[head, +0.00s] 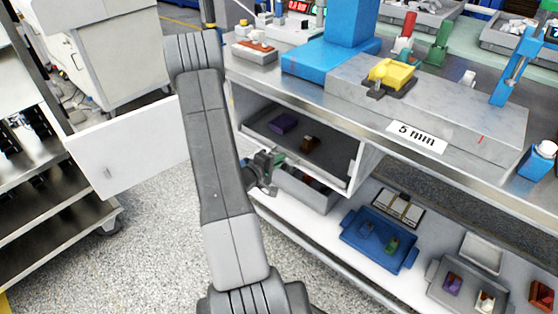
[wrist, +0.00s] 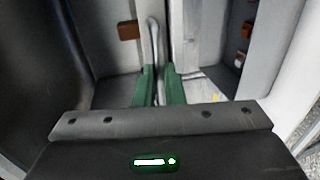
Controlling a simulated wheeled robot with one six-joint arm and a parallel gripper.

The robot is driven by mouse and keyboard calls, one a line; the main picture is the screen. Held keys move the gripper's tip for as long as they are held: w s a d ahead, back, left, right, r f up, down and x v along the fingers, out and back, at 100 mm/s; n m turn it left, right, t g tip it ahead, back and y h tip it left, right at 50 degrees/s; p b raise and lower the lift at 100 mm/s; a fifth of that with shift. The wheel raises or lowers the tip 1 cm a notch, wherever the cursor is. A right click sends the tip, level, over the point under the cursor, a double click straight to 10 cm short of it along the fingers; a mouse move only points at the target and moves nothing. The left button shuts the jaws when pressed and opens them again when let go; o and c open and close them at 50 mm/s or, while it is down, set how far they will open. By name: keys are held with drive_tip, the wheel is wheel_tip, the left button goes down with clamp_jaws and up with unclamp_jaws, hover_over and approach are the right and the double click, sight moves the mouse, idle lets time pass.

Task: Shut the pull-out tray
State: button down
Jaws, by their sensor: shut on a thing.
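The pull-out tray (head: 335,157) has a dark floor and a pale front wall. It sticks out of the cabinet under the bench, partly open. A purple block (head: 283,122) and a brown block (head: 310,142) lie in it. My gripper (head: 276,161) is at the tray's front, left of its middle in the head view. In the wrist view its green fingers (wrist: 159,85) are closed on a thin pale upright part of the tray front (wrist: 154,45). My arm hides some of the cabinet's left side.
A white cabinet door (head: 130,158) stands open at the left. A grey bin (head: 308,192) sits just below the tray, with a blue tray (head: 378,243) to its right on the lower shelf. A yellow piece (head: 390,74) is on the bench. The speckled floor in front is clear.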

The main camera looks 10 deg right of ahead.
sight(289, 154)
drive_tip(key=x, duration=0.2)
drive_tip(key=r+p+x, duration=0.1)
drive_tip(key=x, duration=0.1)
drive_tip(key=shift+w+d, duration=0.2)
drive_tip(key=shift+d, duration=0.05)
drive_tip(key=c, duration=1.6)
unclamp_jaws()
drive_tip(key=shift+w, duration=0.1)
drive_tip(key=shift+o, duration=0.3)
drive_tip(key=shift+s+f, duration=0.15)
drive_tip(key=shift+s, duration=0.05)
